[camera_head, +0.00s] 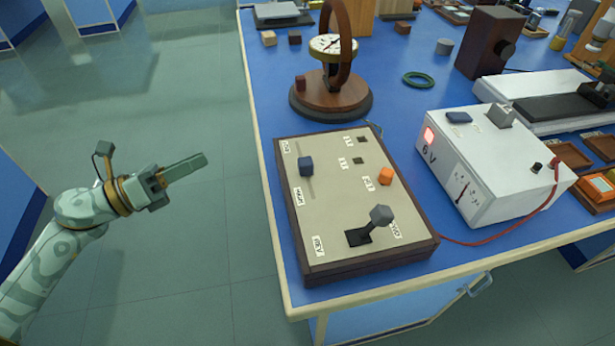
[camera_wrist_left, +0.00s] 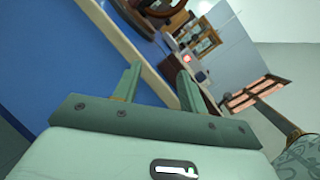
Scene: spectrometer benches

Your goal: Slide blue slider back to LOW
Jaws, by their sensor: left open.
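The blue slider (camera_head: 306,165) is a dark blue block on the control panel (camera_head: 330,225), a beige board in a dark wooden frame on the blue table. It sits near the upper end of a slot along the panel's left side, with small labels beside the slot that are hard to read. My left gripper (camera_head: 200,160) is left of the panel, over the floor beyond the table edge, apart from the slider. In the left wrist view its two fingers (camera_wrist_left: 157,85) stand apart with nothing between them. My right gripper is in neither view.
The panel also carries an orange knob (camera_head: 385,175) and a grey-topped lever (camera_head: 381,214). A white power box (camera_head: 490,165) with a red cable stands to its right. A brass-dial instrument with a wooden ring (camera_head: 333,75) stands behind. The floor left of the table is clear.

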